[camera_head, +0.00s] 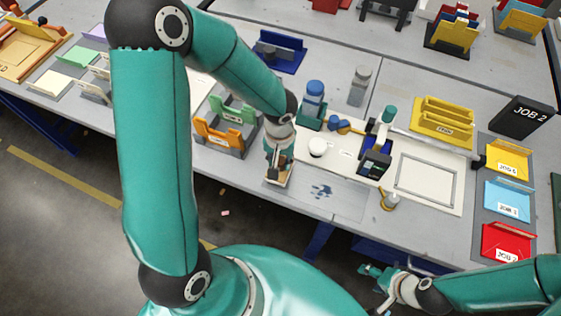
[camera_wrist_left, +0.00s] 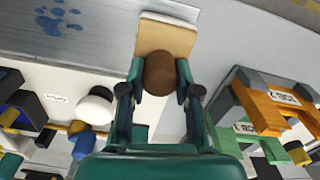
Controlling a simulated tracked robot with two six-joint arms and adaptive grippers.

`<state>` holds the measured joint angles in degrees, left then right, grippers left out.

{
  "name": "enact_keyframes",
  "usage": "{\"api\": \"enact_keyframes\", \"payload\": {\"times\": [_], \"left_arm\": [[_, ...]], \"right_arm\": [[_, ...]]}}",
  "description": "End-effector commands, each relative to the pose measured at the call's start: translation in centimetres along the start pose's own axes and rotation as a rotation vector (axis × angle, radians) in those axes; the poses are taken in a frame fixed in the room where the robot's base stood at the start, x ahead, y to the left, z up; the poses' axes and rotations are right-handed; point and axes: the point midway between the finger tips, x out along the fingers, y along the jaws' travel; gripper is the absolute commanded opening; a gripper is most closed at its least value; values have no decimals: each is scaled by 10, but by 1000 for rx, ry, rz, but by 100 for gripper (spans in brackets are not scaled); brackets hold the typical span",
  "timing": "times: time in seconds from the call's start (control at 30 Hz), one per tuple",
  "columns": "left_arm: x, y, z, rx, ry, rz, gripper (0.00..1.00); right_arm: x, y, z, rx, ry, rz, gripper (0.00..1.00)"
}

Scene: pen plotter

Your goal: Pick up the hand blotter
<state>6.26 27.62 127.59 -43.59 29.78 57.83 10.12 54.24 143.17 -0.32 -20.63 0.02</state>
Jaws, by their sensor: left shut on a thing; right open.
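The hand blotter (camera_wrist_left: 167,36) has a pale wooden base and a round brown knob. My left gripper (camera_wrist_left: 160,82) is shut on the knob, one finger on each side. In the head view the blotter (camera_head: 283,182) is below my left gripper (camera_head: 279,158), at the left end of a grey metal plate (camera_head: 340,197) with blue ink marks. I cannot tell whether the base touches the table. My right gripper (camera_head: 376,281) is open and empty, low in front of the table edge.
An orange and green file holder (camera_head: 222,138) is left of the blotter. The plotter (camera_head: 376,155) and a small brass-coloured item (camera_head: 389,199) are to the right. Coloured job trays (camera_head: 508,241) line the far right.

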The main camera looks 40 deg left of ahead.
Motion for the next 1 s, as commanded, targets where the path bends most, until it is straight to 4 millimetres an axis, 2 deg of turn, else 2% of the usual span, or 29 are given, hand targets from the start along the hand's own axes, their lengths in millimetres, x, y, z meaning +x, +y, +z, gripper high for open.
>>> {"api": "enact_keyframes", "payload": {"times": [0.27,0.5,0.7,0.83,1.0], "left_arm": [[-50,1,-2,0,8,5,0],[-117,2,-1,2,8,7,0],[-161,1,0,2,4,5,0],[-179,1,0,4,3,3,0],[-188,1,0,3,1,3,0]], "right_arm": [[-3,-1,0,0,0,0,60],[-1,0,0,0,0,0,60],[0,0,0,0,0,0,60],[1,0,0,0,0,0,60],[1,0,0,0,0,0,60]]}}
